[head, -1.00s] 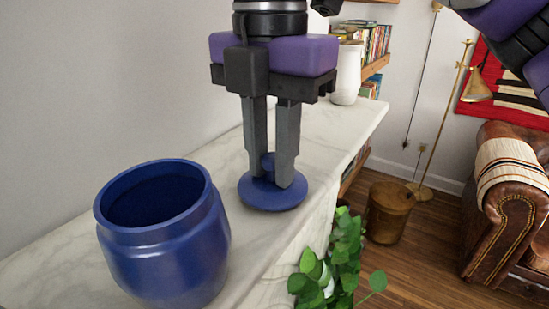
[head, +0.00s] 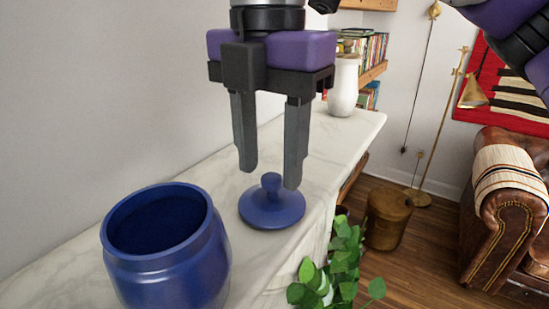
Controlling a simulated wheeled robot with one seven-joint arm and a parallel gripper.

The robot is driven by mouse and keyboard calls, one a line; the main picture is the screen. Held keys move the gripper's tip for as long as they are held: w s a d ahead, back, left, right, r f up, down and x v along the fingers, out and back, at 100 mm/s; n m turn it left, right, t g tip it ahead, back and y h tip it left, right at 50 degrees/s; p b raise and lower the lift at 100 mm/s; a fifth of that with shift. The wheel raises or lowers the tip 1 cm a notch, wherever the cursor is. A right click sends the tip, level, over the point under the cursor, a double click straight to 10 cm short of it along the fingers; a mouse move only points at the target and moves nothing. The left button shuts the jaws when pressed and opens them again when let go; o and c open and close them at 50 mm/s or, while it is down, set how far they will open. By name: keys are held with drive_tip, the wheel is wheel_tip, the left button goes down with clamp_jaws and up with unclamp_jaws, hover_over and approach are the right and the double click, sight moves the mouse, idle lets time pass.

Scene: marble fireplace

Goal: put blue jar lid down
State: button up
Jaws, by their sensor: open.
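The blue jar lid (head: 272,211) lies knob up on the white marble mantel (head: 335,146), behind and to the right of the jar. The blue jar (head: 168,250) stands upright and open-topped at the front left. My gripper (head: 270,178) is open and empty. Its two fingers hang just above the lid, one to each side of the knob and apart from it. The whole lid shows, with its knob clear between the fingertips.
A white vase (head: 343,86) stands at the far end of the mantel. A green plant (head: 340,270) grows beside the mantel's right edge, close to the lid. The wall bounds the left side. Bare marble lies behind the lid.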

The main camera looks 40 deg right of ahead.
sight(270, 178)
wheel_tip(270, 178, up, 10)
drive_tip(key=p, duration=0.5)
drive_tip(key=shift+f, duration=0.2)
